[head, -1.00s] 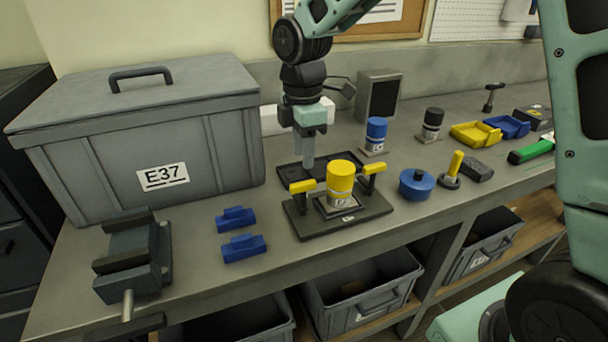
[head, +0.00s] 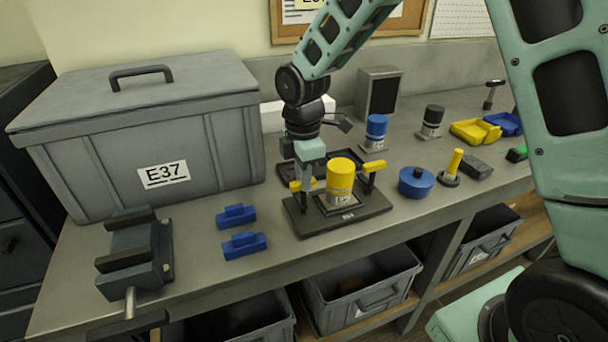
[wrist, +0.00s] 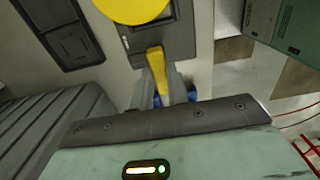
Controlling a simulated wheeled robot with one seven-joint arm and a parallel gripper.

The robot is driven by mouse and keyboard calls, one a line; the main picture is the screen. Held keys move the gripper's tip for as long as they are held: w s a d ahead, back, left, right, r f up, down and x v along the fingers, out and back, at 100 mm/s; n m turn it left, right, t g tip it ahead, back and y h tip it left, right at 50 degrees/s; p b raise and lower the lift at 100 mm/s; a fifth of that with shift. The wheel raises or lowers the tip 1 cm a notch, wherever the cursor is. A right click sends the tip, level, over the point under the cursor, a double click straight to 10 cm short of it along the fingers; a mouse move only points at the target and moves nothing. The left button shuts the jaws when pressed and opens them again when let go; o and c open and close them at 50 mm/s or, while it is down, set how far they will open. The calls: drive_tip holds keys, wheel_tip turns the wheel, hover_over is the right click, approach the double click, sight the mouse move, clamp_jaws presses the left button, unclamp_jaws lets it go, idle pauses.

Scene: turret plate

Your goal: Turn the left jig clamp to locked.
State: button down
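The left jig clamp's yellow handle (head: 295,186) is at the left of the dark turret plate (head: 362,216), level across its post. My gripper (head: 304,184) is down over this handle, with a finger crossing in front of it. In the wrist view the yellow handle (wrist: 156,66) runs between the grey fingertips (wrist: 165,90); whether they press on it is unclear. A yellow-topped cylinder (head: 340,176) stands in the middle of the plate. The right clamp's yellow handle (head: 374,166) is on the cylinder's other side.
A large grey case marked E37 (head: 215,145) stands left of the plate. Two blue blocks (head: 243,245) and a vise (head: 135,255) lie in front of it. A blue knob (head: 416,182) and a yellow-handled peg (head: 453,166) are to the right.

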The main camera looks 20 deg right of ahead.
drive_tip(key=shift+m, duration=0.4)
drive_tip(key=m, duration=0.3)
drive_tip(key=shift+s+m, duration=0.1)
drive_tip(key=shift+m, duration=0.3)
drive_tip(key=m, duration=0.4)
drive_tip(key=shift+m, duration=0.3)
drive_tip(key=m, duration=0.8)
drive_tip(key=shift+f+m+p, duration=0.1)
drive_tip(key=shift+m+p, duration=0.2)
drive_tip(key=shift+p, duration=0.1)
drive_tip(key=c, duration=1.4)
unclamp_jaws()
drive_tip(key=shift+o, duration=0.2)
